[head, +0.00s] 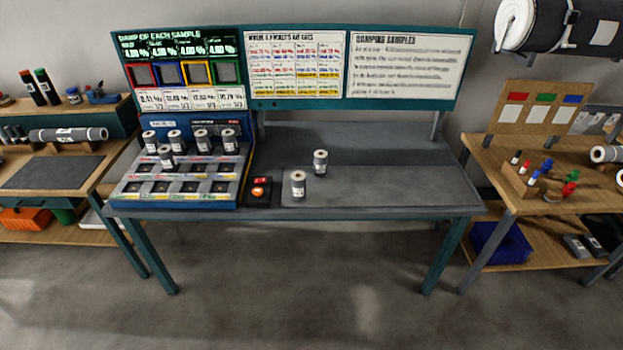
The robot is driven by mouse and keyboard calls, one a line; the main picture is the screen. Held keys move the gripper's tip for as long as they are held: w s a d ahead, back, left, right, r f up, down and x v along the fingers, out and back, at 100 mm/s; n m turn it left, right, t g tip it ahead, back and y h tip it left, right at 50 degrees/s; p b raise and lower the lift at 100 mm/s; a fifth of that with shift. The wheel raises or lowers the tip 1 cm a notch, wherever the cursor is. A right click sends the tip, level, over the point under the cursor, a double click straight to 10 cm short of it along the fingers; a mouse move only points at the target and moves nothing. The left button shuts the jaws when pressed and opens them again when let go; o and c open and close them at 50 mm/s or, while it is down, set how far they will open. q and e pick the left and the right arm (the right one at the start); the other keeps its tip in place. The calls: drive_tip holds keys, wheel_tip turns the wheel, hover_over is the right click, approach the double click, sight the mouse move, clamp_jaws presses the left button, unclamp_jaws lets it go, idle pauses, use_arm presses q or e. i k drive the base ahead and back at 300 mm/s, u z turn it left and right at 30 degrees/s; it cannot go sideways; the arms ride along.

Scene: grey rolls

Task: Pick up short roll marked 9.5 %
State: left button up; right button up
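Two short grey rolls with white labels stand upright on the bench top, right of the sample rack: one nearer the front (298,185) and one a little farther back and right (320,162). Several more short rolls stand in the rack (128,190), including one in front (166,157) and one at the back left (150,142). The labels are too small to read, so I cannot tell which roll is marked 9.5 %. Neither of my grippers is in the head view.
A small black box with an orange button (259,190) sits between the rack and the loose rolls. The right part of the bench top (400,185) is clear. Upright boards (410,72) stand behind it. Side tables (560,195) flank the bench, with open floor in front.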

sight(321, 157)
drive_tip(key=u, duration=1.45)
drive_tip(key=i, duration=1.7)
drive_tip(key=z, duration=0.15)
